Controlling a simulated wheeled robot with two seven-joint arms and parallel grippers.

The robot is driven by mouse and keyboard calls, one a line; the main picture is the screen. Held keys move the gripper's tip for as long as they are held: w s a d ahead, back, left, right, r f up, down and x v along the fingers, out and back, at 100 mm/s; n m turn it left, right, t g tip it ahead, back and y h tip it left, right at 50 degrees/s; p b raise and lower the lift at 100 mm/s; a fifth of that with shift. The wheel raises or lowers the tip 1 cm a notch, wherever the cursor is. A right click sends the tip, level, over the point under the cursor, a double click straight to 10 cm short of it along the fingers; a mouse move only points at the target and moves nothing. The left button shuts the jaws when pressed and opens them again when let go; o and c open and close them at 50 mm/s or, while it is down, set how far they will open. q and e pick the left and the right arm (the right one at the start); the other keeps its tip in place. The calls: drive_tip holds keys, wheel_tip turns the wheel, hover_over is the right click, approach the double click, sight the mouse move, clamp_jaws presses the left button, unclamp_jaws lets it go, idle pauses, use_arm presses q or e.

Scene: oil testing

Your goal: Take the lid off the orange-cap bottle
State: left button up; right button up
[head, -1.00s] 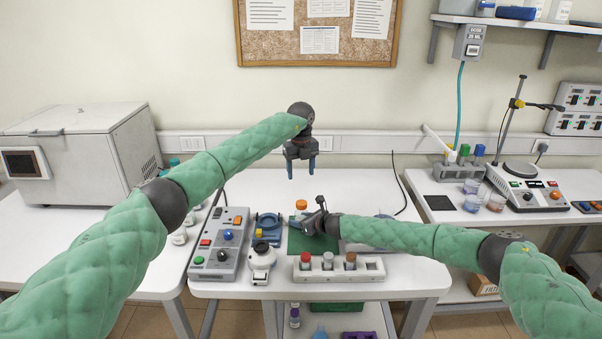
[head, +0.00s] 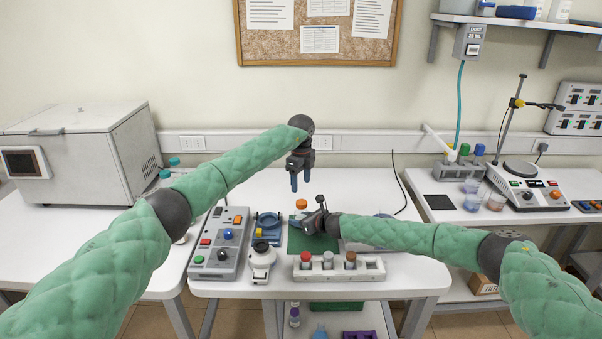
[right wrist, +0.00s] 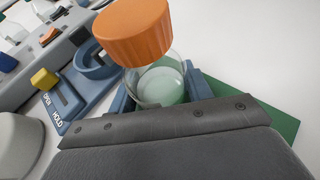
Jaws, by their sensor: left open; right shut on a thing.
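The orange-cap bottle stands on the green mat (head: 300,249). Its orange lid (head: 301,204) is on top, and in the right wrist view the lid (right wrist: 134,30) sits over the clear glass body (right wrist: 160,85), which has pale contents. My right gripper (head: 303,222) is shut on the bottle's body, its blue fingers on either side of the glass. My left gripper (head: 300,179) is open and empty, pointing down just above the orange lid and apart from it.
A blue holder (head: 268,224) and a grey button box (head: 220,243) stand to the left. A white rack (head: 339,272) with several capped vials is in front. A white round device (head: 262,262) stands beside the rack. The table behind the bottle is clear.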

sight(301, 201)
use_arm(q)
wheel_tip(301, 201, down, 8)
drive_tip(key=shift+r, duration=0.1)
idle(0.4)
drive_tip(key=c, duration=1.1)
drive_tip(key=shift+c, duration=0.2)
drive_tip(key=shift+r, duration=0.2)
drive_tip(key=shift+r, duration=0.35)
drive_tip(key=shift+r, duration=0.55)
drive_tip(key=shift+r, duration=2)
use_arm(e)
drive_tip(key=o, duration=1.4)
